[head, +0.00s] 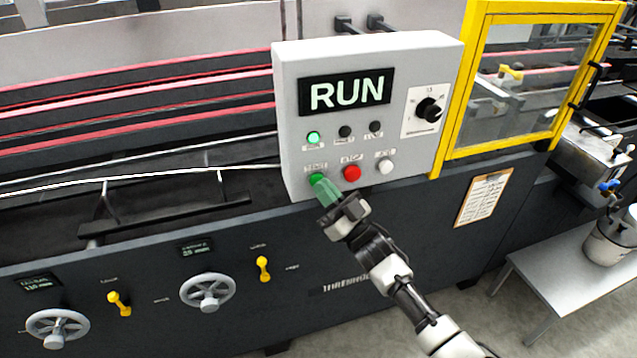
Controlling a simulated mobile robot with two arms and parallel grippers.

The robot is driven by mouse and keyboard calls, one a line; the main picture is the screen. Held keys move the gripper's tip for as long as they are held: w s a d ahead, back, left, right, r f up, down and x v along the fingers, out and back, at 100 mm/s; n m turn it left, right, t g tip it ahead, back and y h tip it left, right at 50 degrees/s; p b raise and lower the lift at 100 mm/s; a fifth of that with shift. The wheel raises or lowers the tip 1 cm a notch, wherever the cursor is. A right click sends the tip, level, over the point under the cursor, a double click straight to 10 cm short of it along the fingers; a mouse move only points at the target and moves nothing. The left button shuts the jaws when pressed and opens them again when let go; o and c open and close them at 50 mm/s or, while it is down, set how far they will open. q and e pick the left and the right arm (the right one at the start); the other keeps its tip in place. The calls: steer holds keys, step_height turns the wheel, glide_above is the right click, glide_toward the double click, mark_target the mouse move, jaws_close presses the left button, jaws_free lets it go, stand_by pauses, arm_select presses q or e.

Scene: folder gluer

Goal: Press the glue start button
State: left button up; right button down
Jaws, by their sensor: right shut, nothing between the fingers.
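A grey control box (289,140) on the machine carries a display (347,91) reading RUN. Below it a green lamp (313,137) is lit, beside two dark lamps. In the bottom row are a green button (316,177), a red button (351,172) and a white button (386,167). The green button's label looks like START but is small. My right gripper (325,190) is shut and empty, its greenish fingertips right at the green button, covering its lower edge. I cannot tell whether they touch or press it. My left gripper is out of view.
A black rotary knob (429,110) sits on the box's right side. A yellow-framed guard door (520,85) stands to the right. Handwheels (208,291) and yellow levers (263,269) stick out from the front panel. A clipboard (483,197) hangs to the right, near a table (572,275) with a pot (610,240).

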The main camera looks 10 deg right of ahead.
steer(key=shift+s+d+p, duration=0.1)
steer(key=shift+s+p, duration=0.35)
steer(key=shift+s, duration=0.4)
steer(key=s+p, duration=0.2)
steer(key=s, duration=0.3)
steer(key=shift+d+p, duration=0.2)
steer(key=shift+p, duration=0.1)
stand_by(0.3)
